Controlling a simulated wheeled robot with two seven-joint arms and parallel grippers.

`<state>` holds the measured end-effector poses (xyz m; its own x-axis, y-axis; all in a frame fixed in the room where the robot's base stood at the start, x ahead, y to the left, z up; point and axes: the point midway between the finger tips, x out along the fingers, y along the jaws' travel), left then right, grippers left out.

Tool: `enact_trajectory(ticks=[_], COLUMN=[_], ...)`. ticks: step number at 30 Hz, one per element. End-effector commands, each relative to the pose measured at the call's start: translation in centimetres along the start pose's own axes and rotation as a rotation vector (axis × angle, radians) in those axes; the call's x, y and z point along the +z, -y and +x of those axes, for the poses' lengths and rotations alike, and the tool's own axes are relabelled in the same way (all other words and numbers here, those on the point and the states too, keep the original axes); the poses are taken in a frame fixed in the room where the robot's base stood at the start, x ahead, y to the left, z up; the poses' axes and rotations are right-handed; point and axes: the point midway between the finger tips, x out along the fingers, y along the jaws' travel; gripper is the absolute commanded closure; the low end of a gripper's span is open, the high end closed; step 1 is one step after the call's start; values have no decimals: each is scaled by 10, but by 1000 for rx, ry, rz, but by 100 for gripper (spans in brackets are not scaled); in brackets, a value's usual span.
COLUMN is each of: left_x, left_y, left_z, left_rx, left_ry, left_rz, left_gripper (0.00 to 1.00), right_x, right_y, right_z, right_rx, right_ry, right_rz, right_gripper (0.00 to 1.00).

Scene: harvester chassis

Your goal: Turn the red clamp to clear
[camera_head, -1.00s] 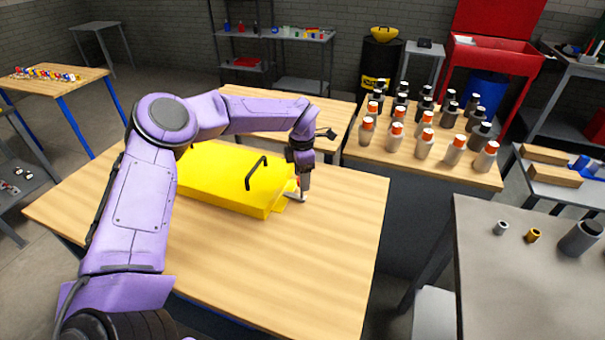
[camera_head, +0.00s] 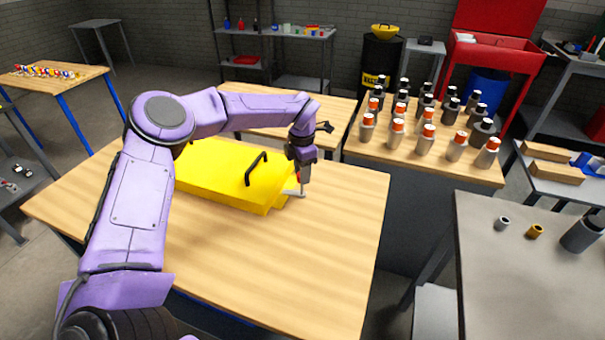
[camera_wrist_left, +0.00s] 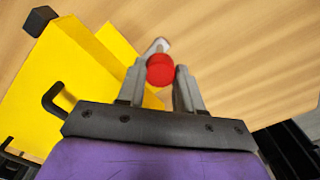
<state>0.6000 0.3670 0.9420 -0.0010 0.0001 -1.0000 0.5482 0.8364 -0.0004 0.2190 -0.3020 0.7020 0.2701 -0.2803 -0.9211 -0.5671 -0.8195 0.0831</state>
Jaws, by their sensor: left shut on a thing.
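The red clamp (camera_wrist_left: 160,69) shows in the left wrist view as a round red end between my left gripper's two grey fingers. A pale metal piece (camera_wrist_left: 156,46) shows just beyond it. My left gripper (camera_head: 305,174) is shut on the clamp, at the right end of the yellow chassis (camera_head: 225,178). In the head view the gripper points down, and a grey bar (camera_head: 292,193) sticks out to the left near the fingertips. The gripper hides most of the clamp there. My right gripper is in neither view.
The chassis, with a black handle (camera_head: 256,168), lies on a wooden table (camera_head: 330,230). The table is bare to the right and front. A bench with several orange-capped and dark bottles (camera_head: 427,138) stands behind right. A grey table (camera_head: 530,290) stands at the right.

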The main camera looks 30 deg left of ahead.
Motion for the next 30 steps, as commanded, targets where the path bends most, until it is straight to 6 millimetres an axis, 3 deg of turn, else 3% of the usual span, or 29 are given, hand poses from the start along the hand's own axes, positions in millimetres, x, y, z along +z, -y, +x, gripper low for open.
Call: enact_trajectory(ticks=[30], left_x=[1], left_y=[0], left_z=[3], left_rx=[1], left_ry=[5], left_rz=[-950], left_gripper=[95], right_x=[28], right_y=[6], right_z=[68], right_rx=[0], right_ry=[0], right_rz=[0], right_gripper=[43])
